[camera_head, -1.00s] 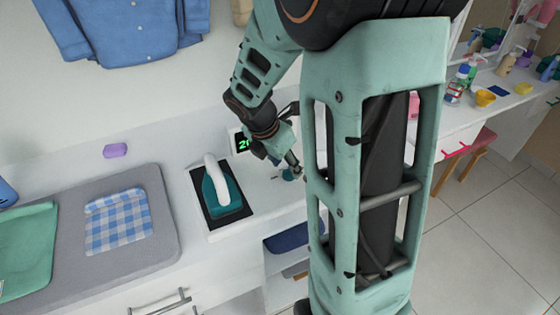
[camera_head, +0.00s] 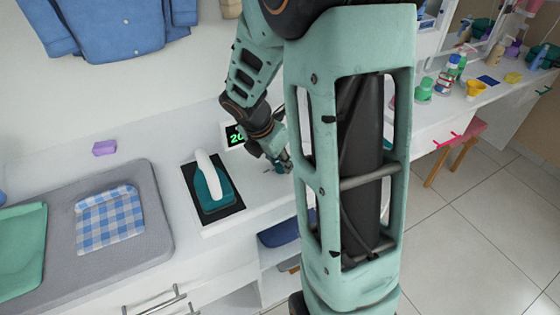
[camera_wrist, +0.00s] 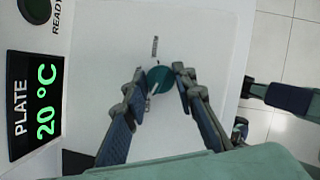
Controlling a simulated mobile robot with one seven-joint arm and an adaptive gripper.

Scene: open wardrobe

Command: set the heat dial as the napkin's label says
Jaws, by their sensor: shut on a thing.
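The teal heat dial (camera_wrist: 160,79) is in the wrist view on a white panel, with a pale pointer line on its face. My gripper (camera_wrist: 159,84) has its two fingers on either side of the dial, shut on it. A small printed mark, too small to read, is just above the dial. The blue-and-white checked napkin (camera_head: 109,218) lies on the grey mat (camera_head: 160,243). No label on it is readable. My arm partly hides the gripper in the head view.
A teal iron with a white handle (camera_head: 211,184) rests on a dark plate (camera_head: 230,208) left of the dial. A purple block (camera_head: 105,148) and a green cloth (camera_head: 22,245) are further left. Bottles and a yellow cup (camera_head: 475,89) stand on the right counter.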

